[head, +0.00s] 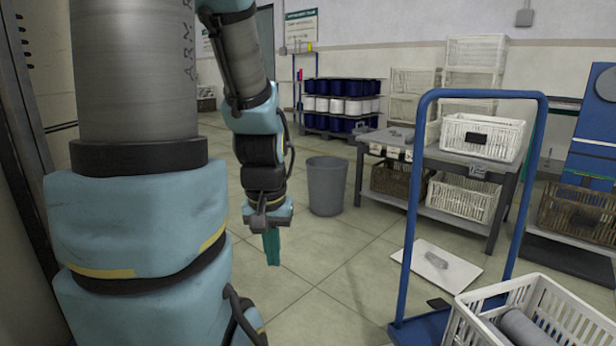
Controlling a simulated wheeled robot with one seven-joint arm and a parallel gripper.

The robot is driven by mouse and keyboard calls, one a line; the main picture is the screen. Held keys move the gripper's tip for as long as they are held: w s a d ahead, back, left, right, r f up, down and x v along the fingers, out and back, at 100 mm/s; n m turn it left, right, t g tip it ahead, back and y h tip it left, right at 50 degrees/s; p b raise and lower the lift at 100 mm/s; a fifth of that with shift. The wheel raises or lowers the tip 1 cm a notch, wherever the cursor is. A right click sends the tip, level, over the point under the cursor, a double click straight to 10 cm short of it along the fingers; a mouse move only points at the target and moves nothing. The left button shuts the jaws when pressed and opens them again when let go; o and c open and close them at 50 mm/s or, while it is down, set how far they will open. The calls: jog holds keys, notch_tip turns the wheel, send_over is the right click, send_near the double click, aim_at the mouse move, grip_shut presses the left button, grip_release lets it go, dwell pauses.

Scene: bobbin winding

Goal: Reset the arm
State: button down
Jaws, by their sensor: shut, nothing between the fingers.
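My gripper (271,248) hangs below the blue-grey wrist of my arm, left of the picture's middle. Its teal fingers point straight down and are shut, with nothing held. It is in the air in front of the tiled floor, apart from any object. The arm's upper links fill much of the left side of the view.
A grey bin (327,186) stands on the floor right of my gripper. A workbench (430,165) holds a white crate (507,142). A blue-framed cart (412,215) with another white crate (462,325) is at front right. A white board (462,270) lies on the floor. Floor between is clear.

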notch_tip(320, 180, up, 27)
jog(key=p, duration=2.5)
jog(key=shift+r, duration=0.1)
